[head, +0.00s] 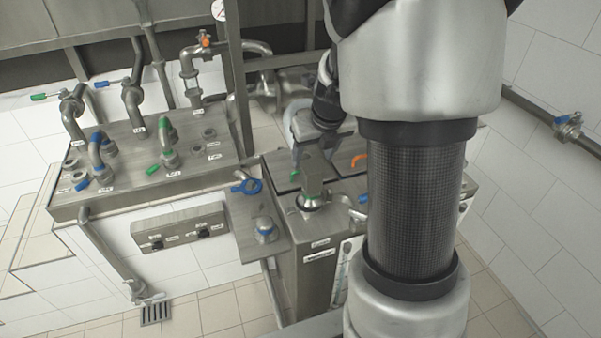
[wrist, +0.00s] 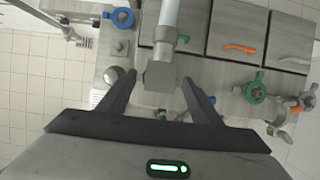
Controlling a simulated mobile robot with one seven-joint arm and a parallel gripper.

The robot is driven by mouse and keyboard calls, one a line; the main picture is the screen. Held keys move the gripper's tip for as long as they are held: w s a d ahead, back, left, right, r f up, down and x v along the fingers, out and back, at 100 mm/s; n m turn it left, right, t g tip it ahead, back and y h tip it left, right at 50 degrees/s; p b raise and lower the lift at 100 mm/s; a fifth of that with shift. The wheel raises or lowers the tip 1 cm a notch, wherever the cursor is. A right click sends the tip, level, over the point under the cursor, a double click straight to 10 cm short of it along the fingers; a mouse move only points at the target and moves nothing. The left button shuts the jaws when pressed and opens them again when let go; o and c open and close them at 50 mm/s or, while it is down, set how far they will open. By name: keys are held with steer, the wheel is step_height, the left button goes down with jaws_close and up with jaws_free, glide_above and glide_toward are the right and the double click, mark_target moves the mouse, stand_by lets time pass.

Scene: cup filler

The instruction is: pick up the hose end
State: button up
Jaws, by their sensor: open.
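The hose end is a grey metal fitting (wrist: 160,74) on a pale hose (wrist: 169,14), seen at the centre of the wrist view. My gripper (wrist: 158,78) is open, with one finger on each side of the fitting. Gaps show between the fitting and both fingers, so it is not gripped. In the head view the fitting (head: 313,172) stands upright above the metal tank, just below my gripper (head: 312,155). My arm hides part of the tank's right side there.
A blue ring handle (head: 247,186) and a capped port (head: 265,228) sit left of the fitting. A valve console (head: 150,180) with several pipes stands further left. A green-handled valve (wrist: 256,88) is right of the fitting.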

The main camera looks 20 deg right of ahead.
mark_target(311, 163)
steer(key=shift+b+x, duration=0.7)
steer(key=shift+x, duration=2.8)
steer(key=shift+w+d, duration=0.1)
steer(key=shift+d, duration=0.05)
jaws_close()
steer(key=shift+w+r, duration=0.1)
steer(key=shift+r, duration=0.05)
